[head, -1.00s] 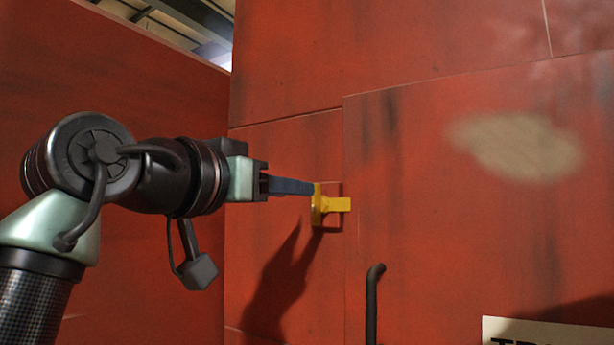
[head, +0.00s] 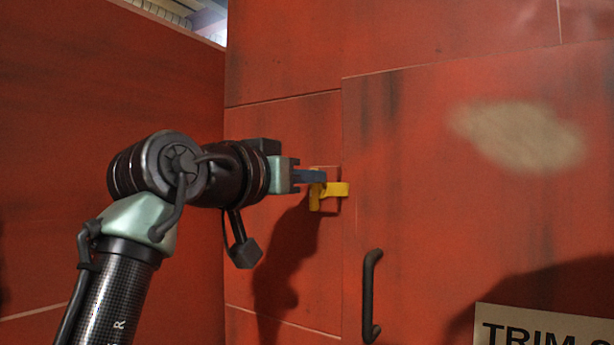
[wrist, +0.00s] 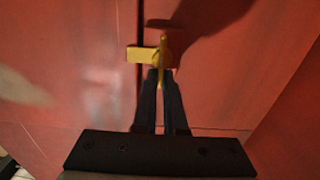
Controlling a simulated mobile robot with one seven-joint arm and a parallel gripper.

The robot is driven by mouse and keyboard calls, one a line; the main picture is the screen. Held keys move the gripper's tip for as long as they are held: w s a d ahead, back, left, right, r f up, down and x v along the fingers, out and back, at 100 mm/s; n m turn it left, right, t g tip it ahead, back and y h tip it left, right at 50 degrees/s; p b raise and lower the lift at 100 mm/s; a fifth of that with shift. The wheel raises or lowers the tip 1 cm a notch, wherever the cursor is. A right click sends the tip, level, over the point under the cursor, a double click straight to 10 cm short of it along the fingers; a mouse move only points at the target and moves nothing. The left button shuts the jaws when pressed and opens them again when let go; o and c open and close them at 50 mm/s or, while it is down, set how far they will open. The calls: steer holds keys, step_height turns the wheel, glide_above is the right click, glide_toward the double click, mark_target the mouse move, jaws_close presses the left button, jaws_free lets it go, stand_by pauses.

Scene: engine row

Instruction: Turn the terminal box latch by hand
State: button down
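The yellow terminal box latch (head: 334,189) sits on the red wall at the left edge of a raised red door panel. Its horizontal bar lies across the seam, and a thin upright grip stands out from it. My gripper (head: 318,178) comes from the left in the head view, with its blue-grey fingertips at the grip. In the wrist view, the latch (wrist: 142,54) lies just beyond the fingertips (wrist: 161,78). The fingers are close together with the grip's thin edge between them, so they look shut on it. The exact contact is partly hidden.
A black bar handle (head: 371,297) stands out from the door below the latch. A sign (head: 545,325) lettered "TRIM" is at the lower right. A red side wall (head: 90,120) stands left of my arm. The door above the handle is clear.

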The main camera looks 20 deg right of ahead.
steer(key=shift+n, duration=0.4)
steer(key=n+p, duration=0.2)
steer(key=n, duration=0.3)
steer(key=a+n+p, duration=0.1)
steer(key=n+p, duration=0.1)
steer(key=n, duration=0.4)
steer(key=w+f+n+p, duration=0.1)
steer(key=n+p, duration=0.1)
steer(key=n, duration=0.3)
steer(key=shift+a+f+n+p, duration=0.1)
steer(key=shift+a+n+p, duration=0.05)
steer(key=shift+n+p, duration=0.2)
steer(key=shift+n, duration=0.35)
steer(key=c, duration=1.3)
jaws_free()
steer(key=shift+c, duration=0.2)
steer(key=o, duration=0.4)
steer(key=shift+w+d+f, duration=0.25)
steer(key=shift+c, duration=0.2)
steer(key=shift+s, duration=0.1)
